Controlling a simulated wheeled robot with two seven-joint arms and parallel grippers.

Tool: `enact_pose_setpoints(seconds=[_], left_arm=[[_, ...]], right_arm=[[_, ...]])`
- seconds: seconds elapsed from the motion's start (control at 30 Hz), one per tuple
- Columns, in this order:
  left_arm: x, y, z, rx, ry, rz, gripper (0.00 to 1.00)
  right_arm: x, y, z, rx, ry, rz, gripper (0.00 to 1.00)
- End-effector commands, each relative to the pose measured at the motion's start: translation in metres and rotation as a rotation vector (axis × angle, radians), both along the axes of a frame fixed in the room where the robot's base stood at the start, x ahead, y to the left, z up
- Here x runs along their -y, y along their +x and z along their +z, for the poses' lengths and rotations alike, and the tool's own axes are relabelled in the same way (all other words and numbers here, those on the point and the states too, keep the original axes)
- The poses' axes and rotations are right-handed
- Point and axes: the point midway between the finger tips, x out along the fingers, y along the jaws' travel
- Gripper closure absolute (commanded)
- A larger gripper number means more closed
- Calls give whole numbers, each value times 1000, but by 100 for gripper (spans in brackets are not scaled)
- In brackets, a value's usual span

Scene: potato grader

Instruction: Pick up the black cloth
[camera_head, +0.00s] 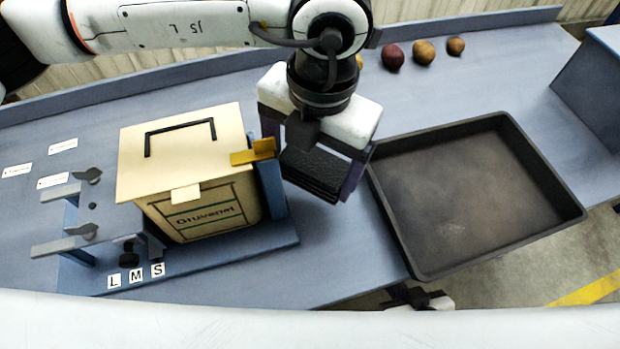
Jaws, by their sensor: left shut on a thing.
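The black cloth (314,172) looks like a folded, textured dark pad with layered edges. My left gripper (312,175) comes down from the top of the view and is shut on it, with a finger at each side. The cloth hangs between the cream box and the dark tray, apparently above the blue-grey table; its exact height is hard to tell. Its upper part is hidden by the gripper body.
A cream lidded box (205,205) with a black handle stands close left of the gripper, by a yellow tab (253,152). A large empty dark tray (415,262) lies to the right. Several potatoes (423,52) lie at the back. Grey levers (65,243) and L, M, S labels are at left.

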Motion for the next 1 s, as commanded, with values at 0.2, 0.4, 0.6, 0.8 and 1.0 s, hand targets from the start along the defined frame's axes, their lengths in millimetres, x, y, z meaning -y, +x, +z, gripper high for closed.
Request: enact_pose_setpoints(seconds=[0.2,0.4,0.6,0.8,1.0], left_arm=[[1,1,52,5,-3,1,41],[1,1,102,6,-1,1,41],[1,1,152,5,-2,2,41],[1,0,194,3,-1,0,41],[0,0,216,0,0,0,41]], right_arm=[[0,0,-6,0,0,0,100],[0,0,-9,-2,-1,1,100],[-1,0,-10,-2,-2,3,100],[-1,0,-9,-2,-1,4,100],[-1,0,-8,-1,-1,4,100]])
